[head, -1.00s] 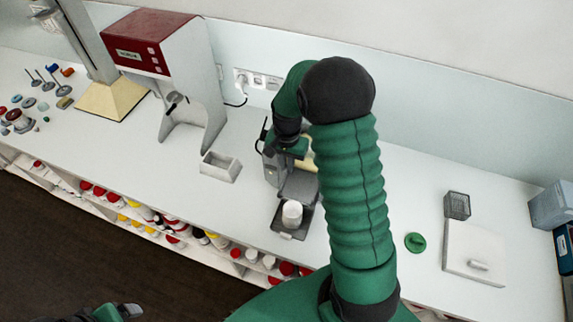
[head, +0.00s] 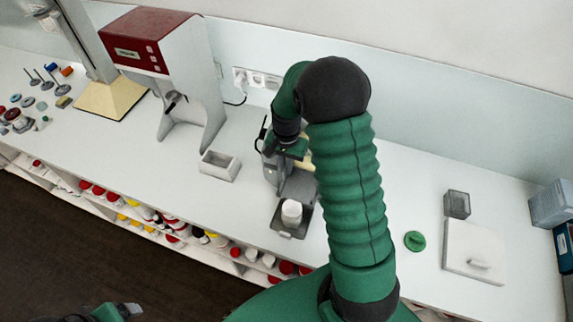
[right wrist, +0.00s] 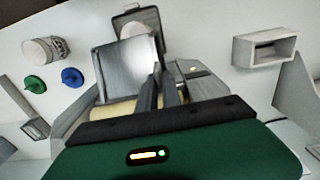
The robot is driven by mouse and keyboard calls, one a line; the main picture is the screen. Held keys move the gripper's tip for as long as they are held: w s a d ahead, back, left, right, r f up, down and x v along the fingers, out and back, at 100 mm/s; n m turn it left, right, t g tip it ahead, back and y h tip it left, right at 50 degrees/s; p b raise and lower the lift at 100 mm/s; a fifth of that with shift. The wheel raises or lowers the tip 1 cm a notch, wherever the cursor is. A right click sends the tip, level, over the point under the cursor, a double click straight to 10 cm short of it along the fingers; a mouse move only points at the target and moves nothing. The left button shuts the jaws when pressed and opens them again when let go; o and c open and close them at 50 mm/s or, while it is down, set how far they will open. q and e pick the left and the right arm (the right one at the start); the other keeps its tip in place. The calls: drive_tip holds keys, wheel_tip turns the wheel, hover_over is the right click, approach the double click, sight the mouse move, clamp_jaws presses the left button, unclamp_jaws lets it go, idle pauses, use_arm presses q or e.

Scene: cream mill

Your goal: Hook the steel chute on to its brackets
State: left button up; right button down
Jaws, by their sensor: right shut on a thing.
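The steel chute (right wrist: 125,68) is a shiny grey sheet in the right wrist view; in the head view part of it (head: 299,187) shows beside my arm. My right gripper (right wrist: 168,92) is shut on the chute at its near edge. In the head view the right gripper (head: 293,150) is over the mill (head: 272,172), partly hidden by my arm. The brackets cannot be made out, so I cannot tell whether the chute touches them. My left gripper (head: 128,310) is low at the left, away from the bench; its jaws are unclear.
A white pot (head: 291,212) stands on a dark tray (head: 283,232) at the mill's front. An open grey box (head: 220,167) and a red-topped machine (head: 150,42) are left. A green disc (head: 414,241) and a white board (head: 474,248) lie right. The bench between is clear.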

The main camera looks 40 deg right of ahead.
drive_tip(key=shift+f, duration=0.15)
idle(0.4)
drive_tip(key=c, duration=1.5)
unclamp_jaws()
drive_tip(key=shift+o, duration=0.2)
wheel_tip(320, 180, up, 17)
drive_tip(key=b, duration=0.3)
drive_tip(key=shift+f, duration=0.1)
